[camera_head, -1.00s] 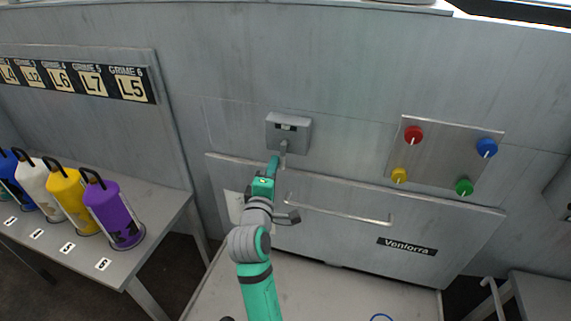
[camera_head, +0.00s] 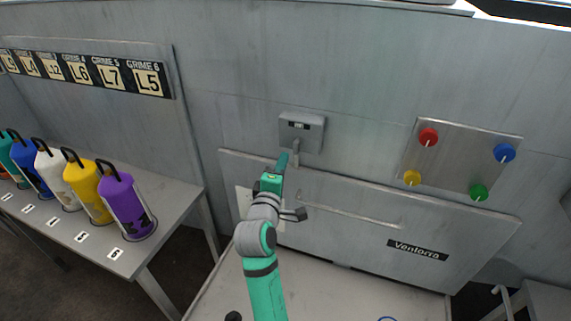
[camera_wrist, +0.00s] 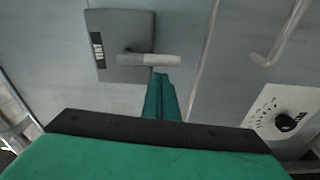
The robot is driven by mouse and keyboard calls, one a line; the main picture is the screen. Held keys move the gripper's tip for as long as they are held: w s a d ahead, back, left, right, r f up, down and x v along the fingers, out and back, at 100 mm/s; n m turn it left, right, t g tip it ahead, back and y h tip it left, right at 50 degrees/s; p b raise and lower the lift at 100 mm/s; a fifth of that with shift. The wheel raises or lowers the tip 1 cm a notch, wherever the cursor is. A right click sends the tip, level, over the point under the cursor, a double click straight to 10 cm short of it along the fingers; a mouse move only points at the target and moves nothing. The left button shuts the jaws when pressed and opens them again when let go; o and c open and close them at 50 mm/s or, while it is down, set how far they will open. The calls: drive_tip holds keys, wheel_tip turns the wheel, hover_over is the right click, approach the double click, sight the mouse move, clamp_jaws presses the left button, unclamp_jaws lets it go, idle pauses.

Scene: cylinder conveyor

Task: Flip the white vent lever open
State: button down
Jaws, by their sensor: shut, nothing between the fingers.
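The vent lever (camera_head: 297,152) is a short whitish-grey bar on a grey square plate (camera_head: 301,131) on the wall panel. In the head view it hangs downward from the plate. In the wrist view the lever (camera_wrist: 150,60) extends from the plate (camera_wrist: 120,38) toward the right. My gripper (camera_head: 282,160) is just below and left of the lever in the head view. In the wrist view its green fingers (camera_wrist: 161,82) are together and empty, with the tips right by the lever's outer end. I cannot tell whether they touch it.
A long bar handle (camera_head: 348,210) is on the drawer front marked Ventorra (camera_head: 417,250). A dark knob on a white dial (camera_wrist: 285,122) shows in the wrist view. A panel with coloured knobs (camera_head: 458,153) is at right. Coloured canisters (camera_head: 128,207) stand on the left table (camera_head: 165,215).

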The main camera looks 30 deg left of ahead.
drive_tip(key=s, duration=0.9)
drive_tip(key=shift+s, duration=0.3)
drive_tip(key=shift+a+f, duration=0.1)
drive_tip(key=s+d+f+m+g, duration=0.1)
drive_tip(key=s+d+f+m, duration=0.5)
drive_tip(key=f, duration=0.4)
drive_tip(key=s+d+f+m+g, duration=0.1)
drive_tip(key=s+d+f+m, duration=0.2)
drive_tip(key=s+d+f, duration=0.65)
drive_tip(key=s+d+f+m+h, duration=0.2)
drive_tip(key=s+d+m, duration=0.3)
drive_tip(key=s, duration=0.5)
drive_tip(key=s+d+f+m+h, duration=0.2)
drive_tip(key=s+d+m, duration=0.3)
drive_tip(key=s+d, duration=0.4)
drive_tip(key=shift+s+m, duration=0.4)
drive_tip(key=shift+s, duration=0.05)
